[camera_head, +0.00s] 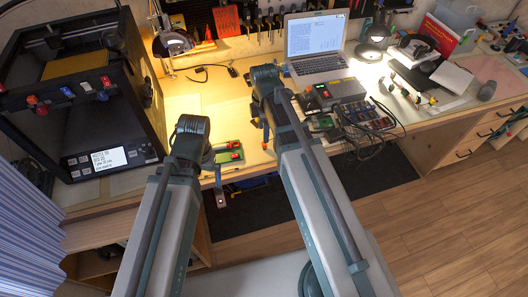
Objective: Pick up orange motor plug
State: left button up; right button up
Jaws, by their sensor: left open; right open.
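I cannot single out the orange motor plug with certainty. A small orange-yellow spot shows beside my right gripper (266,138), at the workbench's front edge, too small to identify. The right gripper points down there, open, its tips partly hidden by my own arm. My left gripper (220,196) hangs at the bench's front edge, just below a green board with red parts (230,155). It is open, and I see nothing held in it.
A black 3D printer (105,130) with colored plugs along its front bar stands at the left. A laptop (316,45), a grey box with a red button (322,95), a tray of dark parts (365,115) and a lamp (375,35) are on the bench. Its left-middle top is mostly clear.

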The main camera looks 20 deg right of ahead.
aim_at(264, 146)
pick_arm(q)
jog(key=shift+f+b, duration=0.5)
jog(key=shift+f, duration=0.55)
pick_arm(e)
jog(key=shift+f, duration=1.1)
pick_arm(q)
jog(key=shift+f, duration=0.1)
pick_arm(e)
jog(key=f+b, duration=0.5)
jog(key=shift+w+d+f, duration=0.15)
jog(key=shift+w, duration=0.15)
pick_arm(q)
notch_tip(264, 146, down, 5)
pick_arm(e)
grip_shut()
